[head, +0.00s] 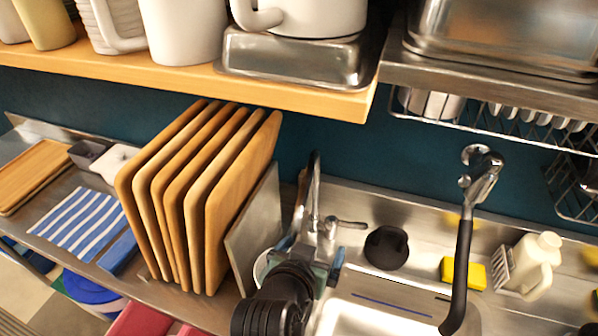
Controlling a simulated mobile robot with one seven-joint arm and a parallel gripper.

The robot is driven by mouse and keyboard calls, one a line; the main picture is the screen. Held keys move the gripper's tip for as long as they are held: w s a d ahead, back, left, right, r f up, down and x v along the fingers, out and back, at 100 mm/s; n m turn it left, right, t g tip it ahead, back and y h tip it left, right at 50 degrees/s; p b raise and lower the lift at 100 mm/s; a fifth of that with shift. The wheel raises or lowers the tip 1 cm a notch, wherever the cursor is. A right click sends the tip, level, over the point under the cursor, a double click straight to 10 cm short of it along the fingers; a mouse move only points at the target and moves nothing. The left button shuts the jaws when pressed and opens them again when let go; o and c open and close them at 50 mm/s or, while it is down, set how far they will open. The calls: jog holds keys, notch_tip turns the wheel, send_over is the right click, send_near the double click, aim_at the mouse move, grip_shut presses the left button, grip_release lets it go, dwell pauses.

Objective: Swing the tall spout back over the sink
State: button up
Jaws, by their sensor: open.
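The tall chrome spout (316,188) rises from the back ledge of the sink, with a short lever handle (346,224) at its base. It stands near the left end of the sink, close to the rack of boards; where its outlet points is hard to tell. The steel sink (350,320) is at the bottom centre and right, partly covered by my arm. My gripper (312,254) is open at the sink's left back corner, just in front of the spout's base. It appears empty, and any contact with the spout cannot be made out.
Upright wooden boards (200,190) stand close left of my gripper. A second tap with a black hose (462,265) hangs at right. A black round object (386,247), yellow sponge (463,271) and cream bottle (537,262) line the back ledge. A wooden shelf (200,82) overhangs above.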

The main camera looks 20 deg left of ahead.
jog(key=shift+w+d+p, duration=0.2)
jog(key=shift+d+p, duration=0.1)
jog(key=shift+d, duration=0.95)
jog(key=shift+w+d+p, duration=0.2)
jog(key=shift+d+p, duration=0.05)
jog(key=shift+d, duration=1)
jog(key=w+d+p, duration=0.1)
jog(key=w+d, duration=0.4)
jog(key=d, duration=0.4)
jog(key=shift+w+d, duration=0.2)
jog(key=shift+d, duration=0.05)
jog(key=p+v, duration=0.6)
jog(key=v, duration=0.2)
jog(key=shift+s+d+r+p, duration=0.15)
jog(key=shift+s+r+p, duration=0.1)
jog(key=shift+p, duration=0.1)
